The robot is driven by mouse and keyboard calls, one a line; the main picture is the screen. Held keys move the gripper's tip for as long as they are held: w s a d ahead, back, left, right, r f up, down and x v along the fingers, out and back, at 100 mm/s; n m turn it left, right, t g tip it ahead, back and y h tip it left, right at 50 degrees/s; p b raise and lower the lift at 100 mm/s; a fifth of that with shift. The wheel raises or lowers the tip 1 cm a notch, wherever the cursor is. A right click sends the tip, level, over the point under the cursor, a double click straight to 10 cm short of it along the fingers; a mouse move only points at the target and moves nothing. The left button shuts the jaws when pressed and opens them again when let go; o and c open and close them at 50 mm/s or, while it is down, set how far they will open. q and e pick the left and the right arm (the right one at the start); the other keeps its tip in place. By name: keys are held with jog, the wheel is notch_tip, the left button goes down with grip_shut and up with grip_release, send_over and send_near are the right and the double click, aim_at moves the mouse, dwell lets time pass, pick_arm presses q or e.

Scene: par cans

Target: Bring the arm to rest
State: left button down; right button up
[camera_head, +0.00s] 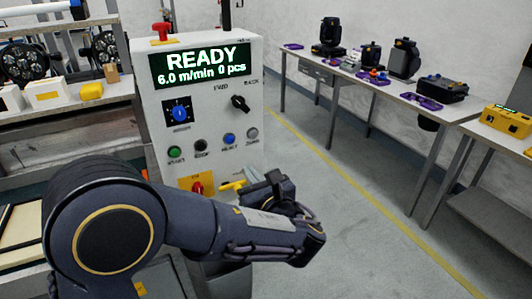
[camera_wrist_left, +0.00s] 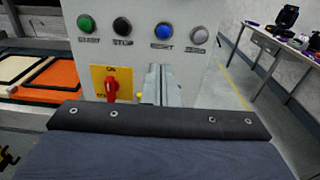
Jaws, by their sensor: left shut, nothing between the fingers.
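My left arm (camera_head: 190,225) comes in from the left in the head view and reaches across in front of the control cabinet. My left gripper (camera_head: 240,185) is partly hidden behind the wrist and points toward the cabinet's lower front. In the left wrist view the gripper's fingers (camera_wrist_left: 157,84) are together with nothing between them, beside the red rotary switch (camera_wrist_left: 112,90) on its yellow plate. Whether they touch the cabinet I cannot tell. My right gripper is in neither view.
The control cabinet (camera_head: 205,115) has a display reading READY, a black knob (camera_head: 240,103) and a row of buttons. A shelf with par cans (camera_head: 25,62) stands at left. A long table (camera_head: 345,70) with devices runs along the right wall. The floor between is clear.

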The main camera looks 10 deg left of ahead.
pick_arm(q)
jog(key=s+a+f+n+g+p, duration=0.1)
jog(key=s+a+f+n+g, duration=0.1)
jog(key=s+a+n+g, duration=0.35)
jog(key=s+a+f+n+g+p, duration=0.1)
jog(key=s+a+n+g, duration=0.15)
jog(key=a, duration=0.55)
jog(key=s+a+f+n+g+h, duration=0.3)
jog(key=s+a+f+n+h, duration=0.1)
jog(key=s+n, duration=0.4)
jog(key=s+d+r+n+t+h+p, duration=0.1)
jog(key=s+d+n+h, duration=0.3)
jog(key=s+n+h, duration=0.1)
jog(key=s+d+r+n+t+h+p, duration=0.1)
jog(key=s+d+n+h+p, duration=0.1)
jog(key=s+d+n+h, duration=0.2)
jog(key=s+n, duration=0.3)
jog(key=n, duration=0.2)
jog(key=shift+r+h, duration=0.3)
jog(key=shift+h, duration=0.1)
